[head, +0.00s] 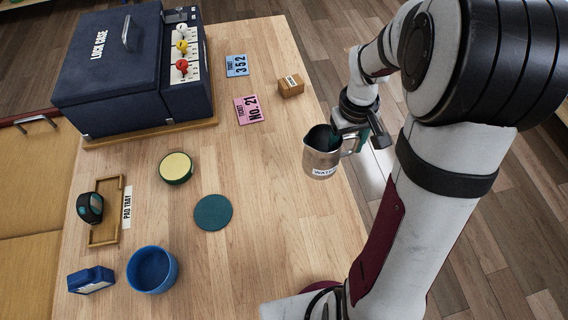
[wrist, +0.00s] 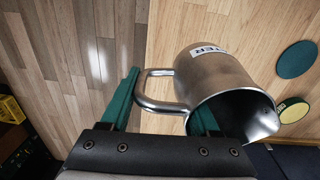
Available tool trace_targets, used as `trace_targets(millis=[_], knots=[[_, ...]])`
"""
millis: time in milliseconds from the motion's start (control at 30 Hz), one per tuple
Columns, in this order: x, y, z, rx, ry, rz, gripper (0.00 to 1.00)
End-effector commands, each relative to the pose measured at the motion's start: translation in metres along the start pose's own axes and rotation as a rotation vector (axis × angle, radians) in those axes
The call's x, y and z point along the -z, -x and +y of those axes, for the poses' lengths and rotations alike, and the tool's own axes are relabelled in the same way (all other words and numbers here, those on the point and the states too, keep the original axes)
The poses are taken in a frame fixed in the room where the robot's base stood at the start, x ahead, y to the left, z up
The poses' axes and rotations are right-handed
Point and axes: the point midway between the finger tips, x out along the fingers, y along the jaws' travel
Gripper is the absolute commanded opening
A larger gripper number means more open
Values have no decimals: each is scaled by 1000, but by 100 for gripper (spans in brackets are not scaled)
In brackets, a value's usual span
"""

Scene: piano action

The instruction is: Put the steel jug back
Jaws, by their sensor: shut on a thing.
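The steel jug (head: 319,158) is over the right edge of the wooden table in the head view, roughly upright, with a white label reading in part "WATER". Its open mouth and looped handle also show in the wrist view, where the jug (wrist: 215,70) fills the right middle. My gripper (head: 356,138) is at the jug's handle side. I cannot tell whether the jug's base touches the table.
A flat teal disc (head: 213,212) lies on the table, with a round yellow-topped pad (head: 176,168) beside it. A blue bowl (head: 152,270), pad tray (head: 122,190) and blue block (head: 91,280) are at left. The lock case (head: 115,75), tickets (head: 248,110) and small box (head: 291,87) are farther back.

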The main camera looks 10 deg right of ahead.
Motion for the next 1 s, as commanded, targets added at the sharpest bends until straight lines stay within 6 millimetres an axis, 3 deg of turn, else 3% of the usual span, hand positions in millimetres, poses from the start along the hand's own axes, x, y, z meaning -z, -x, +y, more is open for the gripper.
trace_targets(millis=[400, 500, 767, 1000], knots=[[54, -52, -73, 0, 6, 0, 0], [62, -60, -84, 0, 4, 0, 0], [64, -99, -88, 0, 3, -1, 0], [64, -102, -88, 0, 2, 1, 0]])
